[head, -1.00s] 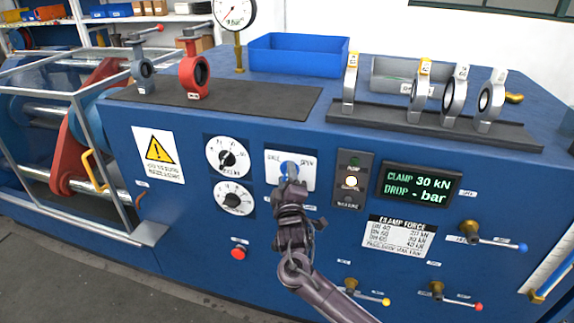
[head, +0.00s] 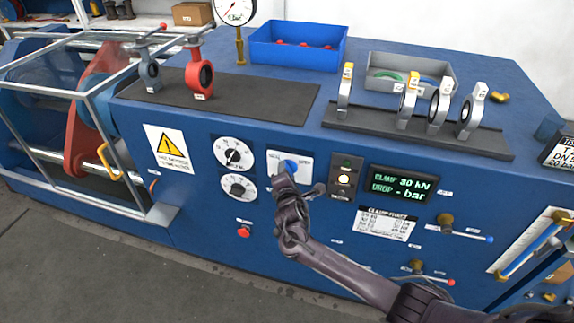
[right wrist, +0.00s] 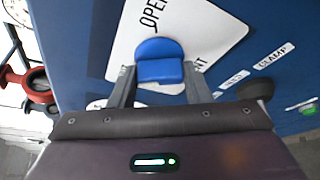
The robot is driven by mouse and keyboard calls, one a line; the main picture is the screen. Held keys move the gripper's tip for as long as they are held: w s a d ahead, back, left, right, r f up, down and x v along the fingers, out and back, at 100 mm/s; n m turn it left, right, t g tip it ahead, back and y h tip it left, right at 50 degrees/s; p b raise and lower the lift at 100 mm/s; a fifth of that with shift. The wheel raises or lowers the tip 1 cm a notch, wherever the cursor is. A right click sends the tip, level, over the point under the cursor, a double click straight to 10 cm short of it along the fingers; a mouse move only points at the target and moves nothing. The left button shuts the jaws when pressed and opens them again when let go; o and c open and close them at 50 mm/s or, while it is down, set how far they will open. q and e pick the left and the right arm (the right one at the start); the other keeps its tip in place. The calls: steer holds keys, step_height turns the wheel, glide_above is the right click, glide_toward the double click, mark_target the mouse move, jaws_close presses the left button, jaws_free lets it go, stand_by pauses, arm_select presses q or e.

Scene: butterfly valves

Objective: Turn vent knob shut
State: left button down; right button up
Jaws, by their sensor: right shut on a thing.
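The vent knob is a blue knob (head: 290,167) on a white plate (head: 305,158) on the front of the blue bench. In the right wrist view the knob (right wrist: 160,62) sits between the two fingers of my right gripper (right wrist: 159,76), which is shut on it. The word OPEN shows on the plate above the knob there, and part of VENT below it. In the head view my right gripper (head: 285,177) covers the lower left of the knob and plate. The knob's exact pointing is hard to tell. My left gripper is not in view.
Two dials (head: 233,153) are left of the plate. A lamp panel (head: 345,174) and a display (head: 403,187) reading CLAMP 30 kN, DROP - bar are right. A red button (head: 244,231) is lower left. Small valve levers (head: 465,233) stick out at lower right.

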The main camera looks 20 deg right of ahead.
steer(key=shift+a+n+g+h+p, duration=0.1)
steer(key=shift+n+g+h+p, duration=0.4)
steer(key=shift+n+p, duration=0.55)
steer(key=shift+n+g+h+p, duration=0.3)
steer(key=shift+n+g+p, duration=0.3)
steer(key=shift+n+p, duration=0.45)
steer(key=o, duration=1)
steer(key=v, duration=0.7)
steer(key=shift+s+a+r, duration=0.15)
steer(key=shift+s+r, duration=0.05)
steer(key=shift+s, duration=0.1)
